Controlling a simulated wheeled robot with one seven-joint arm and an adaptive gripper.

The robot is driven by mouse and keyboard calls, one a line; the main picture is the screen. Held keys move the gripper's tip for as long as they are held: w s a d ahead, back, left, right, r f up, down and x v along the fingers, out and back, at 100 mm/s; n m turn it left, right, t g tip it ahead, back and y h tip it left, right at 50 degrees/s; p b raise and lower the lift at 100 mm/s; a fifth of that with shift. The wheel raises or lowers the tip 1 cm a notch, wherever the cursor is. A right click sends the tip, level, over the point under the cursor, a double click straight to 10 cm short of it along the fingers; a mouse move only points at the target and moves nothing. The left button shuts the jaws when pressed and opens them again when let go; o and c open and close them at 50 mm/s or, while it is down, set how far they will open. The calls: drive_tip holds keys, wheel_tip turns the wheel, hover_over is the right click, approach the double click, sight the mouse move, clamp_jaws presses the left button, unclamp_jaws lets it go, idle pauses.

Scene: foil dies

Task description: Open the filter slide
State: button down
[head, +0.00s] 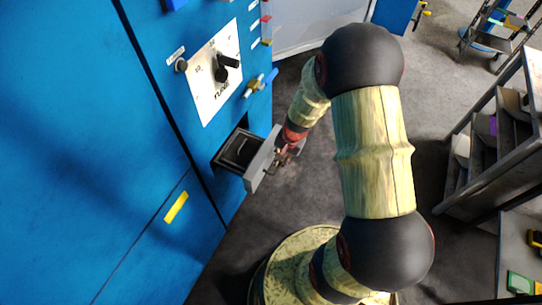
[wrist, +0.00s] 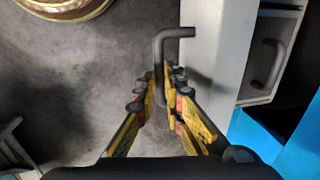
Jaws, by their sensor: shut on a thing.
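The filter slide (head: 238,150) sticks out of an opening in the blue cabinet. It has a dark inside and a light grey front plate (head: 258,168), which also shows in the wrist view (wrist: 213,60). A dark grey bent handle (wrist: 172,33) stands out from this plate. My gripper (head: 283,158) is at the plate's outer face. In the wrist view my gripper (wrist: 165,88) has its yellow and black fingers on either side of the handle bar, shut on it. The fingers hide the lower part of the handle.
The blue cabinet (head: 110,130) carries a white panel (head: 205,85) with dark knobs above the slide. A second dark handle (wrist: 270,65) shows beyond the plate. Shelves (head: 495,140) stand at the right. Grey floor (wrist: 60,95) lies clear in front of the slide.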

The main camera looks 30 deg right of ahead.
drive_tip(key=shift+s+d, duration=0.35)
drive_tip(key=shift+s, duration=0.05)
drive_tip(key=c, duration=1.9)
unclamp_jaws()
drive_tip(key=r, duration=0.4)
drive_tip(key=s+r, duration=0.1)
drive_tip(key=r, duration=0.3)
drive_tip(key=d+r, duration=0.1)
drive_tip(key=r, duration=0.2)
drive_tip(key=shift+s+d+r, duration=0.1)
drive_tip(key=shift+s+r, duration=0.3)
